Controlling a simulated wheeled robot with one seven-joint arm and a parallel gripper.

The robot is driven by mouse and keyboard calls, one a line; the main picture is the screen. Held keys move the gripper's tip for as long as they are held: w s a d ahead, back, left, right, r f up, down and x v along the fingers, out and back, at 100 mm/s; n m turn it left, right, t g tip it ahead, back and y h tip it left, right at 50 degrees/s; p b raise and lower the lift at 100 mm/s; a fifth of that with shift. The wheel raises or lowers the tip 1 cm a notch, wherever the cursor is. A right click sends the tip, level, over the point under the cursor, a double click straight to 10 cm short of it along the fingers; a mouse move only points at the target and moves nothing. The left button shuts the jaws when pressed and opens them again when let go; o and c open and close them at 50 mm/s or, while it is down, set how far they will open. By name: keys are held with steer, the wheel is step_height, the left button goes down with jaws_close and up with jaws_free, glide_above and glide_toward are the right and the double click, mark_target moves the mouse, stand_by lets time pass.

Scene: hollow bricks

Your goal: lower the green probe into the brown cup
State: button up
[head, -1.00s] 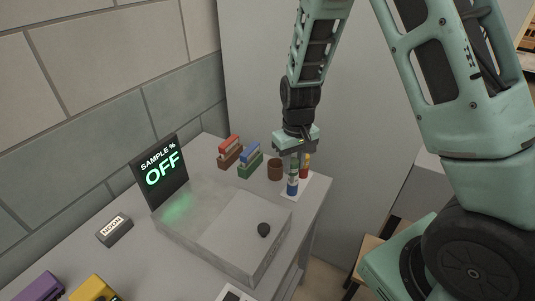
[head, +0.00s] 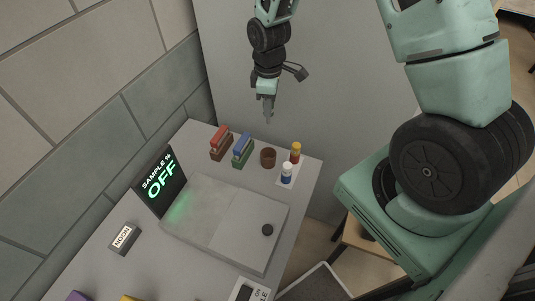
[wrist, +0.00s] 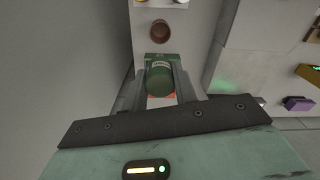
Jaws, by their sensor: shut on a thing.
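My gripper (head: 268,116) is raised above the table, shut on the green probe (wrist: 160,80), which shows between the fingers in the wrist view. In the head view the probe can hardly be made out. The brown cup (head: 268,157) stands upright on the table, below the gripper in the head picture and apart from it. In the wrist view the cup (wrist: 160,31) lies beyond the fingertips, its opening visible, and the probe is not over it. The probe's lower end is hidden.
A blue-and-white probe (head: 287,172) and a red-and-yellow probe (head: 295,152) stand right of the cup. A green block with a blue top (head: 242,150) and a red one (head: 220,143) stand left. A grey box (head: 225,222) with an OFF display (head: 162,182) stands nearer.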

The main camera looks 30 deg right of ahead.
step_height(320, 180, down, 10)
steer(key=b, duration=0.7)
steer(key=shift+f+b, duration=0.15)
steer(key=shift+b, duration=0.15)
steer(key=shift+f+b, duration=1.75)
steer(key=shift+f, duration=0.7)
steer(key=shift+f+b, duration=1.55)
steer(key=shift+f, duration=0.7)
stand_by(0.5)
steer(key=o, duration=1)
steer(key=shift+o, duration=0.2)
steer(key=shift+r, duration=0.1)
step_height(320, 180, up, 17)
steer(key=shift+r+b, duration=0.15)
steer(key=shift+b, duration=0.95)
